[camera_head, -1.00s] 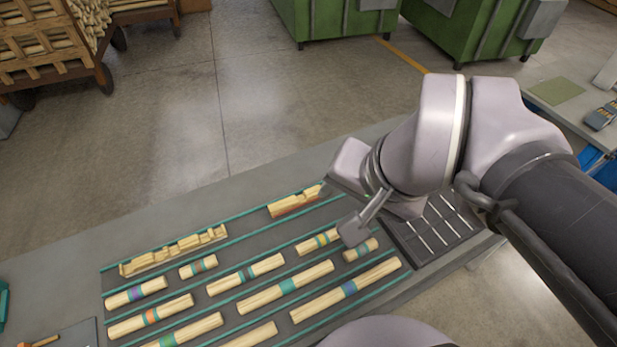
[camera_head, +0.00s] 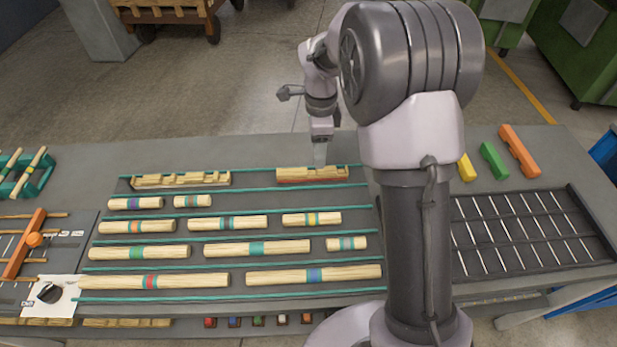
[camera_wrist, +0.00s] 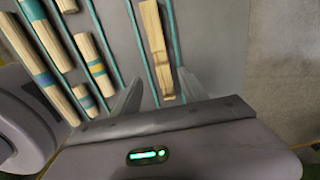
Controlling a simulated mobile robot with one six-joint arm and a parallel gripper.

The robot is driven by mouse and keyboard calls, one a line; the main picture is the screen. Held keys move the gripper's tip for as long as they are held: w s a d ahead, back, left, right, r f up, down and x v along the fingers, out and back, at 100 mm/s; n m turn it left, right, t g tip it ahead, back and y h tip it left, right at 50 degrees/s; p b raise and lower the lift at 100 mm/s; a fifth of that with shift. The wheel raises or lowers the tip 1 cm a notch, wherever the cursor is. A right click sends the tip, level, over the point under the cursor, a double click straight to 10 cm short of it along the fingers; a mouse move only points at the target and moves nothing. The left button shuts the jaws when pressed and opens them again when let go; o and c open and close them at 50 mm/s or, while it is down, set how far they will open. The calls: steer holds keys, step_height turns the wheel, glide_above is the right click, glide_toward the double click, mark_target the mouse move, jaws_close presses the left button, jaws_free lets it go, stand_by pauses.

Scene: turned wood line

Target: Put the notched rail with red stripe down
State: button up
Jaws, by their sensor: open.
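The notched rail with red stripe (camera_head: 312,175) is pale wood with a red line along its near lower side. It lies in the back row of the dark slotted rack (camera_head: 270,203), at that row's right end. My gripper (camera_head: 320,155) is just behind and above it in the head view, pointing down. In the wrist view, my gripper (camera_wrist: 158,88) is open, and the near end of the pale notched rail (camera_wrist: 156,45) shows between the two spread fingers. Its red stripe does not show there. I cannot tell whether the fingers touch it.
Another notched rail (camera_head: 180,180) lies left in the same row. Several round rods with coloured bands fill the rows in front. An empty divided tray (camera_head: 530,232) is at the right, with orange (camera_head: 519,150), green (camera_head: 494,160) and yellow blocks behind it. The bench behind the rack is clear.

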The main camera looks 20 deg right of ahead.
mark_target(318, 171)
steer(key=f+b, duration=0.3)
steer(key=f, duration=0.5)
steer(key=shift+w+b, duration=0.2)
steer(key=shift+b, duration=0.15)
steer(key=shift+r, duration=0.15)
jaws_close()
